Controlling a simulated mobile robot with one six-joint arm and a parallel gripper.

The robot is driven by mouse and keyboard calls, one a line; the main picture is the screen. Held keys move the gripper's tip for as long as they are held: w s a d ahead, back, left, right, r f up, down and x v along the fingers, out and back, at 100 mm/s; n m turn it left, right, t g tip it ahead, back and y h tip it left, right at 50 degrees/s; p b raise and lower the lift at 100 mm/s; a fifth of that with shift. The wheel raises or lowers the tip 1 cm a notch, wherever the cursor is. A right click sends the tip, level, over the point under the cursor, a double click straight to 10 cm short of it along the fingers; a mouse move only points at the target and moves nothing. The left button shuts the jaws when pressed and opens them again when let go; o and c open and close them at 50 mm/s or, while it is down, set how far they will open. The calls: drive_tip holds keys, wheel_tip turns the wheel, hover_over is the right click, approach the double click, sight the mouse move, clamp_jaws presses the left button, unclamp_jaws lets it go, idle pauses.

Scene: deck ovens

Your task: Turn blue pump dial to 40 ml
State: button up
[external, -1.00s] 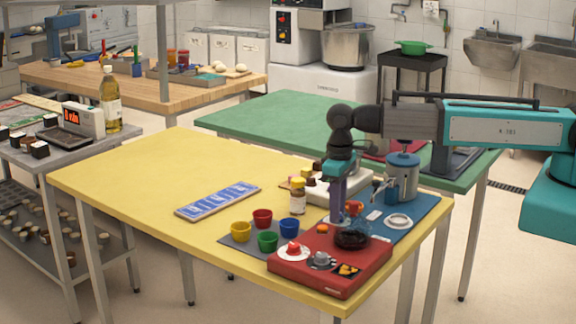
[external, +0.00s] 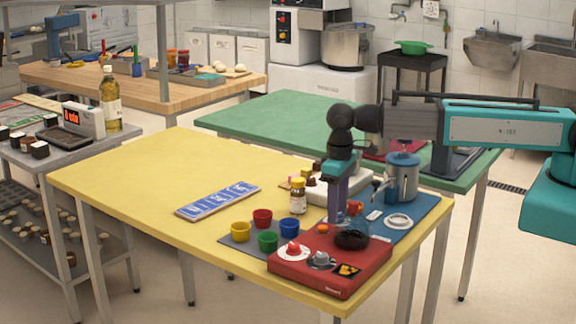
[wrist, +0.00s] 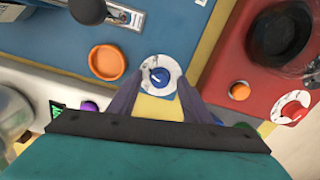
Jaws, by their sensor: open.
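The blue dial knob (wrist: 160,75) sits on a white round scale plate in the wrist view, just beyond my fingertips. Its scale marks are too small to read. My gripper (wrist: 158,92) is open, with one purple finger on each side below the dial, and nothing is between them. In the external view my gripper (external: 335,218) points down over the gap between the red unit and the blue mat. The dial is hidden there behind the fingers. I cannot tell whether the fingers touch the plate.
The red unit (external: 290,275) with a black round part (external: 351,240) stands close by. A blue-grey canister (external: 403,178) stands on the blue mat (external: 425,212). A small bottle (external: 298,200) and several coloured cups stand left.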

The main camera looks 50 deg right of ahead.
drive_tip(key=shift+r, duration=0.15)
wheel_tip(320, 180, up, 14)
drive_tip(key=b, duration=0.3)
drive_tip(key=shift+f, duration=0.25)
idle(0.4)
drive_tip(key=shift+f, duration=0.25)
drive_tip(key=shift+f+p, duration=1.05)
drive_tip(key=shift+f, duration=3.4)
drive_tip(key=shift+r, duration=0.1)
drive_tip(key=shift+r+b, duration=1)
drive_tip(key=shift+r, duration=3.6)
drive_tip(key=shift+f+p, duration=1.55)
drive_tip(key=shift+f, duration=5.45)
drive_tip(key=shift+n, duration=1.7)
